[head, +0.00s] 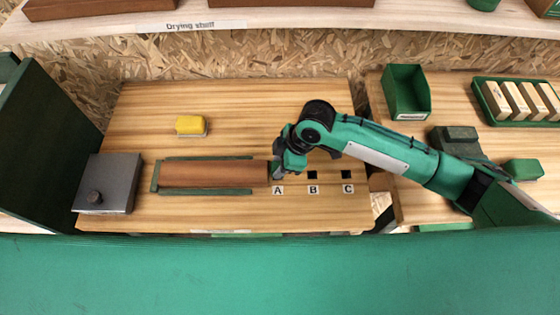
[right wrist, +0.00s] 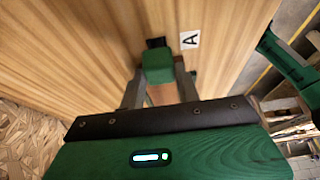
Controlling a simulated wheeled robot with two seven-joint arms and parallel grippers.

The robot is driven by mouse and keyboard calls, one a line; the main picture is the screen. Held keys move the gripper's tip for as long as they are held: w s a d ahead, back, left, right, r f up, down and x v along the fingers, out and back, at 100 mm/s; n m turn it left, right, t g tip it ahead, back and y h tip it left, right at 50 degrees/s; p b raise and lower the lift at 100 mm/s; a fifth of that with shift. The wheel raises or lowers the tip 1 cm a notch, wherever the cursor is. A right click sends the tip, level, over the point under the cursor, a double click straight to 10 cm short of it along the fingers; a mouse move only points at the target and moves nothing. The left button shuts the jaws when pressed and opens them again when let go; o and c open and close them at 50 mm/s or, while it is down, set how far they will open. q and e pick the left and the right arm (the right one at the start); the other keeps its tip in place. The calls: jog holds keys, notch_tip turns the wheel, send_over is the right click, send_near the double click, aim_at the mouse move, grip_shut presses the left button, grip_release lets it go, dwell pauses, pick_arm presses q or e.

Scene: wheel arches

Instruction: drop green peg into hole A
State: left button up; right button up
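In the right wrist view, the green peg (right wrist: 158,66) sits between the fingertips of my right gripper (right wrist: 158,76), which touch it on both sides. Just beyond the peg shows the dark square of hole A (right wrist: 155,43), partly covered by the peg, beside the label A (right wrist: 190,39). I cannot tell whether the peg's tip is above the hole or within it. In the head view, my right gripper (head: 277,172) is low over the board just behind label A (head: 278,190) and hides hole A and the peg. My left gripper is not in view.
Holes B (head: 312,175) and C (head: 347,174) lie to the right. A brown wooden piece (head: 215,173) between green rails lies left of the gripper. A green bin (head: 406,92) is at right.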

jog(key=o, duration=0.5)
jog(key=shift+c, duration=0.2)
jog(key=b+v, duration=0.2)
jog(key=v, duration=1.2)
jog(key=shift+f, duration=0.15)
